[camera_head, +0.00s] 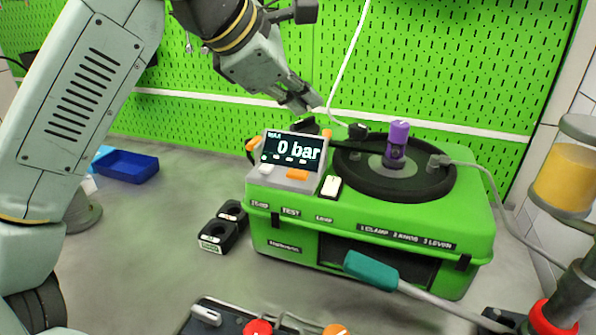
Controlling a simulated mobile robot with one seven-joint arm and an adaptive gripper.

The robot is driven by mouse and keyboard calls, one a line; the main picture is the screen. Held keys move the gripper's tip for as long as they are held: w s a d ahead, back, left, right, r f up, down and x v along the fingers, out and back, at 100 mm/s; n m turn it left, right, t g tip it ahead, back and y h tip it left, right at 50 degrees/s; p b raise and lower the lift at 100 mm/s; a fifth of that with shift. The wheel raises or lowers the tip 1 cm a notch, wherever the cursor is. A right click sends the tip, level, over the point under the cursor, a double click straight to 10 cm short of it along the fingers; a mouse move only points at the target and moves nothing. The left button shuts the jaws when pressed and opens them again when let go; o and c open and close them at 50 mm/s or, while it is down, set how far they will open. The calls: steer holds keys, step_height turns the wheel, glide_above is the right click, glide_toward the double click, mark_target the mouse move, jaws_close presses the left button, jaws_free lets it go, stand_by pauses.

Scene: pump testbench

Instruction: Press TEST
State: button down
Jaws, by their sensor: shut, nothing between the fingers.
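The green pump testbench (290,232) stands on the grey table, right of centre. Its grey console (310,166) carries a dark display (293,149) reading "0 bar". Below the display are a white button (265,169) and an orange button (297,175). A white rocker (331,186) sits to their right. A label reading TEST (290,212) is on the front edge below the console; which control it belongs to is not certain. My gripper (312,107) is shut and empty, behind and above the console, apart from the buttons.
A black round plate (375,186) with a purple-topped cylinder (397,140) is on the bench top. A teal-handled lever (371,269) extends in front. White hoses cross the right side.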

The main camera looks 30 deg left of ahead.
steer(key=b, duration=0.3)
glide_above(300, 175)
step_height(300, 175, down, 8)
steer(key=shift+r, duration=0.15)
steer(key=shift+f, duration=0.5)
steer(key=shift+b, duration=0.3)
stand_by(0.6)
steer(key=shift+f+b, duration=0.4)
steer(key=shift+b, duration=0.1)
steer(key=shift+f+b, duration=0.45)
stand_by(0.5)
steer(key=shift+r, duration=0.1)
steer(key=shift+r+p, duration=0.55)
steer(key=shift+r, duration=0.25)
